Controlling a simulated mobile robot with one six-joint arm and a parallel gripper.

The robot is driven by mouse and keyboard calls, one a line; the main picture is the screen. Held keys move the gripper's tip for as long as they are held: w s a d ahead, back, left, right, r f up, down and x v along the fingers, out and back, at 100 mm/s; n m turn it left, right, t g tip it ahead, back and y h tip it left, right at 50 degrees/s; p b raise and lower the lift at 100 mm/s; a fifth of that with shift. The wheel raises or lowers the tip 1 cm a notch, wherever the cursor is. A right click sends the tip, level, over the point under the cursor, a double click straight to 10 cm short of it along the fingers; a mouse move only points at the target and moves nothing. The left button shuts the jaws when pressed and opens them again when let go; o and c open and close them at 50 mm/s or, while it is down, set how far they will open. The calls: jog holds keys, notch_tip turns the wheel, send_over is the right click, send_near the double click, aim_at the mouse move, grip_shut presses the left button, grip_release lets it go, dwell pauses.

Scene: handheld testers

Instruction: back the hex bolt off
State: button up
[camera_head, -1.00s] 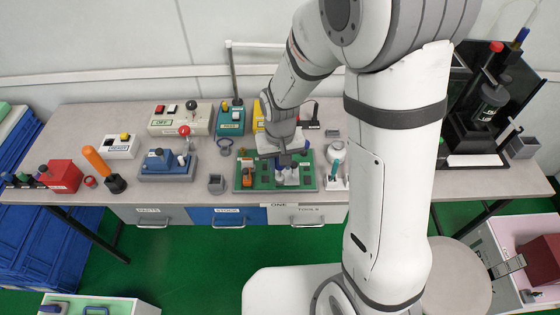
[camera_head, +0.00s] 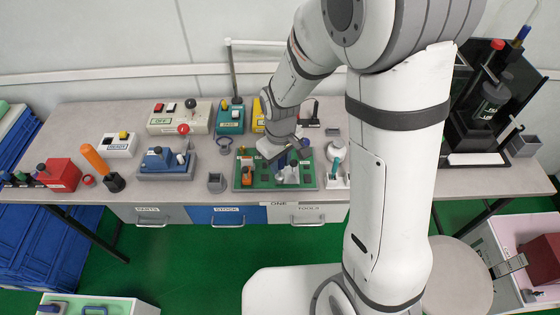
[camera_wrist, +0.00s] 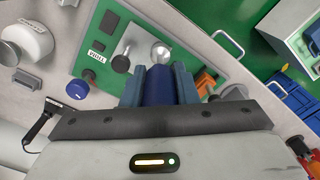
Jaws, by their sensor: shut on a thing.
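My gripper (camera_wrist: 158,88) is shut on a blue cylindrical piece (camera_wrist: 159,86), which fills the space between its two blue-grey fingers in the wrist view. A green board (camera_wrist: 98,28) lies below and carries a pale metal plate (camera_wrist: 137,38). On the plate are a rounded silver piece (camera_wrist: 161,52), just beyond the held piece, and a dark grey round-headed piece (camera_wrist: 121,63). I cannot tell which of these is the hex bolt. The lower end of the held piece is hidden. In the head view my gripper is over the green board (camera_head: 244,184), partly hidden by my wrist.
A grey open box (camera_head: 216,182) stands left of the board, and a white stand (camera_head: 337,181) on the right. Bare table shows by the front edge.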

jog(key=shift+n, duration=0.4)
jog(key=n, duration=0.5)
jog(key=shift+n, duration=0.4)
jog(key=n, duration=0.6)
jog(key=shift+w+b, duration=0.15)
jog(key=shift+b, duration=0.2)
jog(key=shift+r, duration=0.2)
jog(key=shift+r+p, duration=1.25)
jog(key=shift+r, duration=0.35)
